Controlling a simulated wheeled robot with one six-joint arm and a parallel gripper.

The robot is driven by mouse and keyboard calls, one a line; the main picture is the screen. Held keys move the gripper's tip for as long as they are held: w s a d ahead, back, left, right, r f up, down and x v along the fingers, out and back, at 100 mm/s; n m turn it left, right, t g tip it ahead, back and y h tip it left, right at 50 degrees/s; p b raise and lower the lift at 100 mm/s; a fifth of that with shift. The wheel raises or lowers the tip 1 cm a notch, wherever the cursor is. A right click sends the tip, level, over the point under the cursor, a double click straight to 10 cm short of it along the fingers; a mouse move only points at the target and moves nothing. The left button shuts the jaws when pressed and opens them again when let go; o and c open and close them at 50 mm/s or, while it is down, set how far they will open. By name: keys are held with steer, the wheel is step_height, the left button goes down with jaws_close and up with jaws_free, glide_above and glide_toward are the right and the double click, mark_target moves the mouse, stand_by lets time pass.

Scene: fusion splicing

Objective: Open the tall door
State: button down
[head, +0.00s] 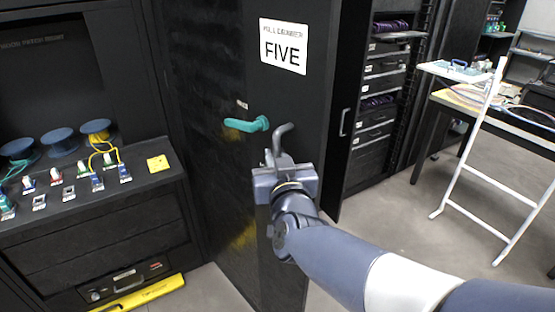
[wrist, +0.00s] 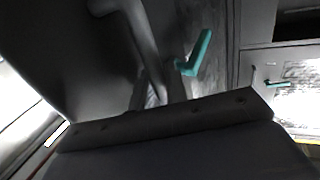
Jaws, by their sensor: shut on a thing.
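The tall door (head: 300,100) is a dark panel with a white label reading FIVE (head: 284,46) near its top. A grey bent lever handle (head: 284,131) stands out from it; in the wrist view it rises at upper left (wrist: 136,28). My gripper (head: 277,160) is at the lower part of this lever and shut on it. The fingertips are partly hidden by the gripper's body. A teal handle (head: 247,124) sits just left of the lever, on the dark face beside the label; I cannot tell how far the door stands ajar.
A black bench (head: 80,215) with spools and small connectors stands at left, with a yellow bar (head: 145,295) on the floor below. An equipment rack (head: 375,110) stands behind at right. A white folding frame (head: 480,150) leans by a cluttered table (head: 520,130). Grey floor between is clear.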

steer(key=shift+s+a+r, duration=0.1)
steer(key=shift+a+r, duration=0.05)
steer(key=shift+a, duration=0.05)
steer(key=c, duration=1.5)
jaws_free()
steer(key=shift+s, duration=0.1)
steer(key=s+d+p, duration=0.1)
steer(key=s+p, duration=0.1)
steer(key=s, duration=0.8)
steer(key=shift+s+d, duration=0.2)
steer(key=shift+s, duration=0.05)
